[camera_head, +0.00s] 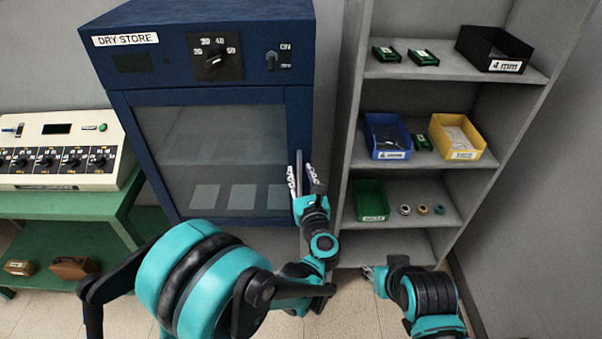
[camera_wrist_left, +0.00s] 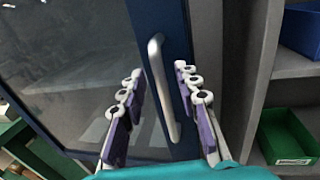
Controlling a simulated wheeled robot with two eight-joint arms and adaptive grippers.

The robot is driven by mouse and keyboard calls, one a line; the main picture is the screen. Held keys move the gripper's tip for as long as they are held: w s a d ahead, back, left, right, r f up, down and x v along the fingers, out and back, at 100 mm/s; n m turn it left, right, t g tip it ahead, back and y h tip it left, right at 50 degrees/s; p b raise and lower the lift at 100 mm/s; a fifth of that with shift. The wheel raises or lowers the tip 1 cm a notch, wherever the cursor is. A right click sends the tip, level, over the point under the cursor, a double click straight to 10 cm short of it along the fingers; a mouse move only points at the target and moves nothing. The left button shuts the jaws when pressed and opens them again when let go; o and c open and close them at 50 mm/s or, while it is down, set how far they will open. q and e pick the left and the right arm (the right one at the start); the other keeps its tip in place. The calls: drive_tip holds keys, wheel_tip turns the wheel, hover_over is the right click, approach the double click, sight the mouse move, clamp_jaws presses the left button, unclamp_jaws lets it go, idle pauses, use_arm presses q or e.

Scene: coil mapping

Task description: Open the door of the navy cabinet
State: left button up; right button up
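The navy cabinet (camera_head: 212,98), labelled DRY STORE, stands at the centre left with its glass door (camera_head: 170,141) closed. Its upright metal handle (camera_head: 299,168) is at the door's right side, and it also shows in the left wrist view (camera_wrist_left: 163,88). My left gripper (camera_head: 304,181) is open at the handle. In the left wrist view its fingers (camera_wrist_left: 158,92) are apart, one on each side of the handle, with gaps to it. My right gripper (camera_head: 370,274) is low in front of the shelf; its fingers are too small to read.
A grey shelf unit (camera_head: 352,140) with bins stands close on the right of the cabinet. On the left a green bench (camera_head: 95,207) carries a cream instrument (camera_head: 60,170). Some floor (camera_head: 355,305) shows between my arms.

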use_arm(q)
drive_tip(key=shift+w+a, duration=0.15)
drive_tip(key=shift+w, duration=0.75)
clamp_jaws()
drive_tip(key=shift+s, duration=0.1)
